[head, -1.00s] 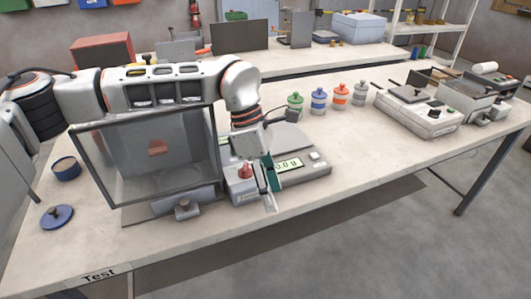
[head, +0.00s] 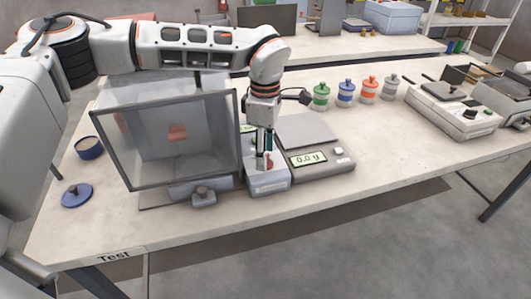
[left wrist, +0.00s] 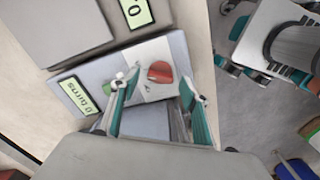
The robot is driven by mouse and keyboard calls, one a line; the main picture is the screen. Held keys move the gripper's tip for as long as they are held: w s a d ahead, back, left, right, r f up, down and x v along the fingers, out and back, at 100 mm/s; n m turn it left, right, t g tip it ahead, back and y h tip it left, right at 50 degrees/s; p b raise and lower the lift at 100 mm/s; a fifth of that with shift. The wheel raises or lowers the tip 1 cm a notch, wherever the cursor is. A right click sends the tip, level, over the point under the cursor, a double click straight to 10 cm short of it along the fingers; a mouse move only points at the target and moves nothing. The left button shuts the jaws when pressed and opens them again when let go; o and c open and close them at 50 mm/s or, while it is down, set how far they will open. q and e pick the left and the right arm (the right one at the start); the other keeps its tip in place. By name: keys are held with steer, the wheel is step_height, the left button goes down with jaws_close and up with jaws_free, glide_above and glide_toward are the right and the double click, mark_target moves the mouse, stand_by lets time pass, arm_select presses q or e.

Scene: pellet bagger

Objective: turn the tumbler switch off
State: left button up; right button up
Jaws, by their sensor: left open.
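The tumbler switch is a red knob (head: 269,161) on a pale control box (head: 268,183) beside the glass-fronted tumbler (head: 180,140). In the left wrist view the red knob (left wrist: 160,72) sits on a white plate, with a green mark beside it. The box's small display (left wrist: 78,95) seems to read "0 turns". My left gripper (head: 265,147) points down over the box, partly covering the knob in the head view. In the left wrist view its fingers (left wrist: 158,86) are apart, either side of the knob's near side. I cannot tell whether they touch it. My right gripper is not in view.
A scale (head: 308,158) reading 0.0 g stands right of the box. Several lidded jars (head: 345,93) stand behind it. A blue lid (head: 77,195) and a round tin (head: 90,147) lie at the left. The front right tabletop is clear.

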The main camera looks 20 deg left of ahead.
arm_select(q)
steer(key=shift+f, duration=0.35)
steer(key=c, duration=1.1)
